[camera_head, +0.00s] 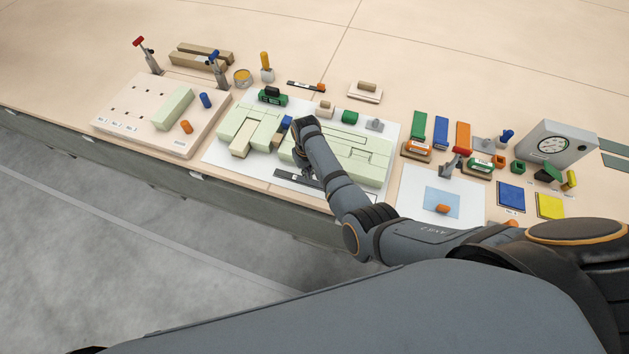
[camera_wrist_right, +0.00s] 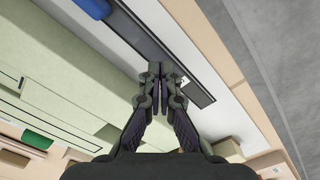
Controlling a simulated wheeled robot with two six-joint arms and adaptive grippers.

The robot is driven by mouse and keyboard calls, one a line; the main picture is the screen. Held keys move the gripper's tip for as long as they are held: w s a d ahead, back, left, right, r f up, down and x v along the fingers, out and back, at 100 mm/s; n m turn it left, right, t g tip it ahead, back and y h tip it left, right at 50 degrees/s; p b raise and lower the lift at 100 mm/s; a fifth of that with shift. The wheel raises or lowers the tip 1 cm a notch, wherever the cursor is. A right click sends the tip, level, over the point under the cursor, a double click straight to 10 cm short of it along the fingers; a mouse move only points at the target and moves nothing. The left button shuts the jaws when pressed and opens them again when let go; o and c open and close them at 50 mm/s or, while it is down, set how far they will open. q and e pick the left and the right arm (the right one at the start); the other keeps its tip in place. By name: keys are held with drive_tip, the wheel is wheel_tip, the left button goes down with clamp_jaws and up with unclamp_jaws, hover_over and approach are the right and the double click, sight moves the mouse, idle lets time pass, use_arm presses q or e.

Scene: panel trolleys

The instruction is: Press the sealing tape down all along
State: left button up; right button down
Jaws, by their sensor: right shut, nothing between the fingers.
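A long dark strip (camera_head: 292,177) with a small pale label lies on the white mat along the front of the pale green panels (camera_head: 358,160). I cannot tell if this strip is the sealing tape. It also shows in the right wrist view (camera_wrist_right: 199,92), running diagonally beside the panel. My right gripper (camera_head: 307,173) is shut and empty, pointing down at the strip. In the right wrist view its fingertips (camera_wrist_right: 160,72) overlap the strip's edge; I cannot tell whether they touch it. My right forearm hides part of the panels. My left gripper is out of view.
A wooden fixture board (camera_head: 116,128) with red and blue clamps stands left. Right are a white sheet (camera_head: 411,198), coloured blocks and a dial box (camera_head: 574,153). The table's front edge is close; the back is mostly free.

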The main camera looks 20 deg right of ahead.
sight(296, 178)
drive_tip(key=w+a+b, duration=0.2)
drive_tip(key=a+b, duration=0.1)
drive_tip(key=shift+w+a, duration=0.25)
drive_tip(key=shift+w+a+r, duration=0.1)
drive_tip(key=shift+w+a, duration=0.05)
drive_tip(key=shift+a, duration=0.05)
drive_tip(key=shift+r, duration=0.1)
drive_tip(key=shift+f+b, duration=1.2)
drive_tip(key=shift+f, duration=0.4)
drive_tip(key=shift+f, duration=0.15)
idle(0.4)
